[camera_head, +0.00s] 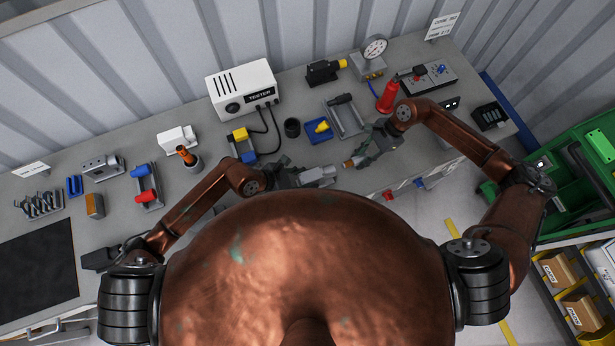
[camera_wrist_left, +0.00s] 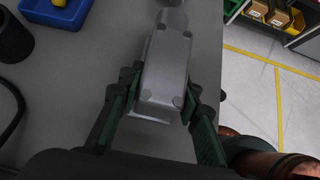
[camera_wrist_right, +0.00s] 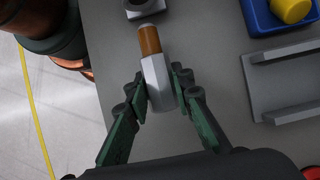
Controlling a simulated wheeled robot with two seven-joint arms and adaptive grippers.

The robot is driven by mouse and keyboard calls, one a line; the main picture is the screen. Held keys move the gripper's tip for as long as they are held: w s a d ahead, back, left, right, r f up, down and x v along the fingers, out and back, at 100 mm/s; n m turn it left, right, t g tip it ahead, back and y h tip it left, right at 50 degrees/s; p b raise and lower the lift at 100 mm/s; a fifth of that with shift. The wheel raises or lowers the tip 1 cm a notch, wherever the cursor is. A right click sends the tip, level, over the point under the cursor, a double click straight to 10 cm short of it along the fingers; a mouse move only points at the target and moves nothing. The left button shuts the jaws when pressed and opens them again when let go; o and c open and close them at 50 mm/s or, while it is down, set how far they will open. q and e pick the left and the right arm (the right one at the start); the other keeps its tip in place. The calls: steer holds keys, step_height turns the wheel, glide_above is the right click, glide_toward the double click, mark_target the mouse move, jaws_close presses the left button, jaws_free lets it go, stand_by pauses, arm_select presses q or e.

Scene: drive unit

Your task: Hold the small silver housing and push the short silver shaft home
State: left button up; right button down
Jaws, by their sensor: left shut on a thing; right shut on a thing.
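The small silver housing (camera_head: 319,174) is a box with screws on its face. My left gripper (camera_head: 300,178) is shut on it, with a finger on each side in the left wrist view (camera_wrist_left: 165,72). The short silver shaft (camera_wrist_right: 157,78) has a faceted silver body, a copper-coloured band and a pale tip. My right gripper (camera_wrist_right: 160,86) is shut around its silver body. The shaft's tip points at the end of the housing (camera_wrist_right: 146,10), where a dark opening shows. A short gap separates them. In the head view the copper band (camera_head: 349,163) shows just right of the housing.
Behind the grippers on the grey bench stand a blue tray (camera_head: 318,132) with a yellow part, a grey cradle (camera_head: 345,118), a black cup (camera_head: 292,127) and the white tester (camera_head: 241,88). A red bottle (camera_head: 387,98) stands near my right arm. The bench's front edge runs close by.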

mark_target(346, 164)
steer(key=shift+a, duration=0.1)
stand_by(0.3)
steer(key=shift+s+a+f, duration=0.1)
steer(key=shift+s+a, duration=0.1)
steer(key=shift+a, duration=0.25)
steer(key=shift+s+a+f, duration=0.1)
steer(key=shift+s+a, duration=0.05)
steer(key=shift+a, duration=0.25)
steer(key=shift+s+a, duration=0.15)
steer(key=shift+a, duration=0.25)
steer(key=shift+s+a, duration=0.3)
steer(key=shift+a, duration=0.6)
steer(key=shift+s+a, duration=0.3)
steer(key=shift+a, duration=0.55)
stand_by(1.2)
steer(key=shift+d, duration=0.15)
steer(key=shift+w+d, duration=0.3)
steer(key=shift+d, duration=0.45)
steer(key=shift+w+d, duration=0.25)
steer(key=shift+d, duration=0.5)
steer(key=shift+w+d, duration=0.3)
steer(key=shift+d, duration=0.45)
